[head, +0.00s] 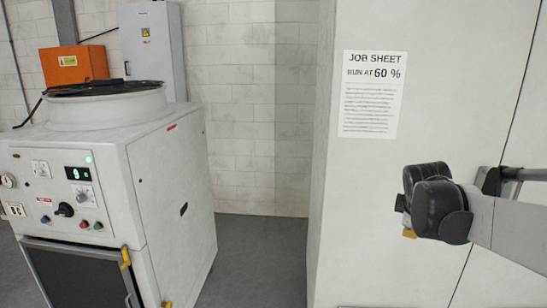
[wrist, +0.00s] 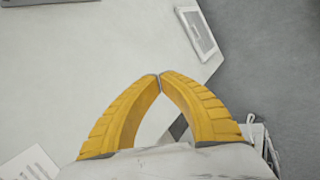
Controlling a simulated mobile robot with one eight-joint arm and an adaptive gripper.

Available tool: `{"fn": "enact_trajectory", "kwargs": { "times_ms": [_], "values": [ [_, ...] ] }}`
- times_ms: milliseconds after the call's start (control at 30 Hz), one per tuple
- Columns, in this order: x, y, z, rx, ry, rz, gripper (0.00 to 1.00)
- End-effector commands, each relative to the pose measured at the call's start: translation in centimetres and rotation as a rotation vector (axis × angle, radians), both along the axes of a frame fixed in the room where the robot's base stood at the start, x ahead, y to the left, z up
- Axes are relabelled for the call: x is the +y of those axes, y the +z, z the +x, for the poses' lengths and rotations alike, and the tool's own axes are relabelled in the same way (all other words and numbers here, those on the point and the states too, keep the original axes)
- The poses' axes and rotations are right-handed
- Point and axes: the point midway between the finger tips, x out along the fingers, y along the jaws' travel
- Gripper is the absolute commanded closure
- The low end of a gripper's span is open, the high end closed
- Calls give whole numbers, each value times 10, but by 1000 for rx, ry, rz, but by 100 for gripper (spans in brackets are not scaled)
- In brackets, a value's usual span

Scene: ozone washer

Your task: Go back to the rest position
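My gripper shows in the wrist view (wrist: 160,76) as two yellow ribbed fingers whose tips meet. Nothing is seen between them. In the head view, my arm reaches in from the right edge, in front of a large white cabinet (head: 375,210). Only a small yellow bit of the gripper (head: 409,233) shows there, below the black wrist parts. The white washer (head: 170,190) stands on the left, apart from my arm. Its front panel has a lit green display (head: 78,173), a black knob (head: 65,210) and several small buttons.
A job sheet (head: 370,95) reading "RUN AT 60 %" is on the white cabinet, near my arm. An orange box (head: 73,65) and a grey wall cabinet (head: 152,50) are behind the washer. Bare grey floor (head: 262,255) lies between the washer and the white cabinet.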

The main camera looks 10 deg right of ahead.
Motion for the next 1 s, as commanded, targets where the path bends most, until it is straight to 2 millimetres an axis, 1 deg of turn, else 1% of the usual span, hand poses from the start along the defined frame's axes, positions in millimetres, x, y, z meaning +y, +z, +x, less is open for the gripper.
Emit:
{"fn": "enact_trajectory", "kwargs": {
  "times_ms": [33,67,100,167,200,267,300,400,500,633,733,1000],
  "values": [
    [33,3,-19,-41,-43,69,100],
    [51,4,-29,-68,-78,119,100],
    [74,3,-44,-100,-126,185,100],
    [106,1,-68,-143,-198,285,100],
    [127,-3,-85,-167,-247,354,100],
    [155,-10,-110,-197,-322,455,100],
    [171,-16,-126,-212,-371,519,100],
    [204,-33,-161,-236,-481,659,100],
    [225,-47,-186,-246,-569,762,100],
    [238,-59,-203,-249,-636,835,100],
    [241,-61,-207,-249,-654,852,100],
    [241,-61,-206,-251,-655,853,100]
  ]
}}
